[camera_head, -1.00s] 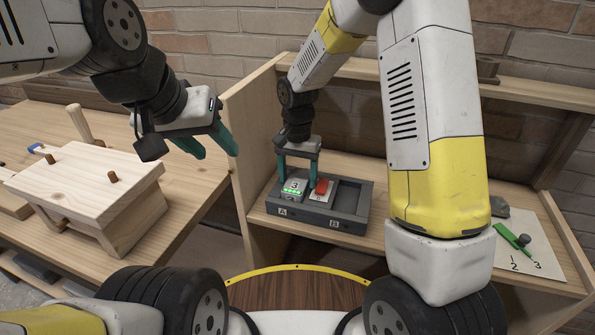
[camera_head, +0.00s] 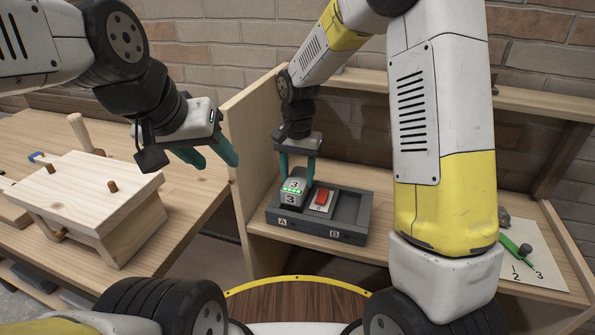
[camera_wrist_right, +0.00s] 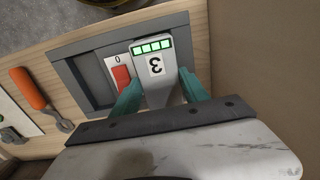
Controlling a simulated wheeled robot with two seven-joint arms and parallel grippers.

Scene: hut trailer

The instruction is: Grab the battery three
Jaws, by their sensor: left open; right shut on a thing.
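Battery three (camera_head: 292,190) is a light grey block marked 3 with a row of green lights. It stands raised at the slot marked A of the dark grey tray (camera_head: 310,231). My right gripper (camera_head: 297,180) is shut on it from above, with one teal finger on each side. In the right wrist view the battery (camera_wrist_right: 155,77) sits between the two fingers (camera_wrist_right: 163,92), its 3 upside down. I cannot tell whether its lower end is clear of the slot. My left gripper (camera_head: 213,163) is open and empty, above the gap left of the shelf.
A red switch (camera_head: 321,197) on a plate marked 0 sits just right of the battery. A wooden panel (camera_head: 238,150) stands left of the tray. A wooden stand with pegs (camera_head: 88,190) is on the left bench. A white board with a green lever (camera_head: 515,246) lies right.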

